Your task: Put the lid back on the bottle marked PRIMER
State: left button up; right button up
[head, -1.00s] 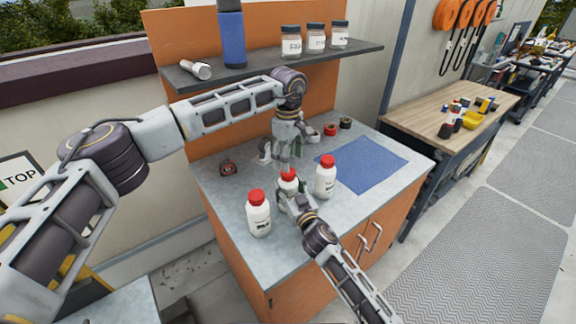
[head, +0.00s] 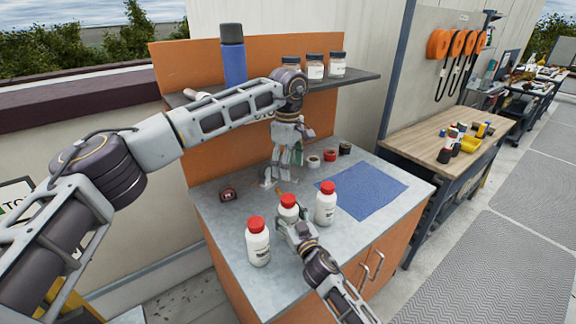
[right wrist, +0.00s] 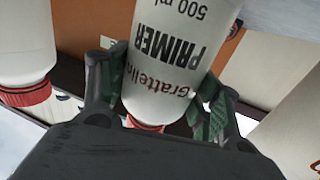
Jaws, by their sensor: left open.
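The white bottle marked PRIMER (right wrist: 165,50) appears upside down in the right wrist view, between the fingers of my right gripper (head: 288,222). The fingers lie against its two sides. In the head view it is the middle bottle (head: 287,214), upright on the counter, its lower part hidden by my right gripper. A red lid (head: 288,201) sits on its top; part of it shows in the right wrist view (right wrist: 145,126). I cannot tell how tightly it sits. My left gripper (head: 280,180) is open, pointing down behind the bottle, apart from the lid.
Two more white bottles with red lids stand beside it, one on the left (head: 257,243) and one on the right (head: 325,205). A blue mat (head: 365,190) lies to the right. Tape rolls (head: 330,155) and a tape measure (head: 228,195) lie farther back. A shelf (head: 350,77) hangs above.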

jog(key=o, duration=0.3)
jog(key=shift+s, duration=0.1)
jog(key=shift+v, duration=5.9)
jog(key=shift+d+f, duration=0.1)
jog(key=shift+f, duration=0.05)
